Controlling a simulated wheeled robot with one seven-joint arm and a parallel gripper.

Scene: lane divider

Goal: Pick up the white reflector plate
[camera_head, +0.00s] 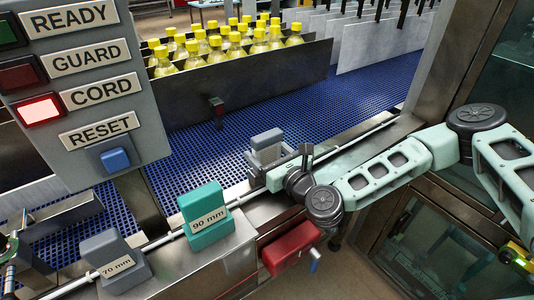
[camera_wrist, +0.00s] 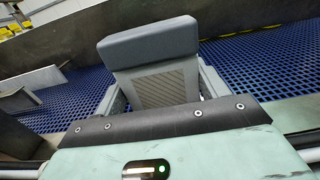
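I cannot make out a white reflector plate in either view. My gripper (camera_head: 268,166) is at the lane's near edge, low over the blue conveyor belt (camera_head: 205,135). A grey block with a darker grey top (camera_head: 266,140) stands at my gripper. In the wrist view this grey block (camera_wrist: 150,48) is upright, with a ribbed face towards me. My finger parts show on both sides of it, spread apart. I cannot tell whether they press on the block or stand just clear of it; their tips are hidden.
A teal 90 mm block (camera_head: 203,212) and a grey 70 mm block (camera_head: 112,258) stand along the front rail. A red block with a blue knob (camera_head: 290,247) is below. A dark divider (camera_head: 240,85) fronts yellow-capped bottles (camera_head: 225,42). A button panel (camera_head: 85,85) fills the upper left.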

